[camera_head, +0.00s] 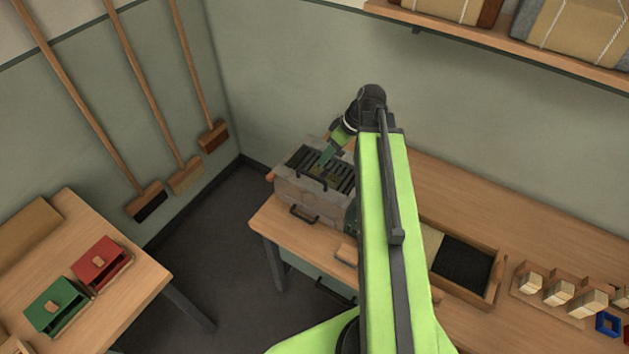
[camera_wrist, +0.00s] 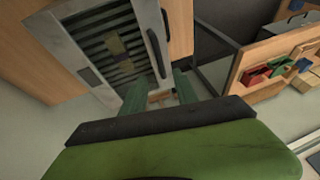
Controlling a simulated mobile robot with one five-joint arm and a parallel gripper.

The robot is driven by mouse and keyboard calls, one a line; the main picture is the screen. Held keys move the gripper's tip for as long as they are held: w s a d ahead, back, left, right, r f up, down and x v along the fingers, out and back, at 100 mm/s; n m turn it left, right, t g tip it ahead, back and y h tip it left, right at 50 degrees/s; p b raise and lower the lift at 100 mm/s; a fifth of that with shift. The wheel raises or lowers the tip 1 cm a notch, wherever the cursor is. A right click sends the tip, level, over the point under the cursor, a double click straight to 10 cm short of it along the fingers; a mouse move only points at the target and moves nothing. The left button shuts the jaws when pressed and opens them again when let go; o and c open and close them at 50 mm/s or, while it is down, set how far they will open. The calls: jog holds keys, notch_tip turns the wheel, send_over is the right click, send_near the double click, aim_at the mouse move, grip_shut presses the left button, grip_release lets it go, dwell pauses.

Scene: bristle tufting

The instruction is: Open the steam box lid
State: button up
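The steam box (camera_head: 318,201) is a worn grey box at the left end of the long wooden bench. Its top has dark slats with a small yellowish patch, and they show large in the wrist view (camera_wrist: 98,30). I cannot tell the lid apart from the slatted top. My gripper (camera_head: 328,156) is over the box's top; its green fingers stand apart in the wrist view (camera_wrist: 160,80), close to the handle side, holding nothing visible. My arm hides the box's right side.
A wooden tray (camera_head: 468,285) with dark bristles and several pale blocks (camera_head: 558,292) are on the bench to the right. A side table (camera_head: 135,270) at left holds a red box (camera_head: 101,264) and a green box (camera_head: 56,304). Brooms hang on the wall. A shelf (camera_head: 480,38) is above.

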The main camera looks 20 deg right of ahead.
jog(key=b+x, duration=0.7)
jog(key=x, duration=0.3)
jog(key=shift+r, duration=0.1)
grip_shut()
dwell(1.0)
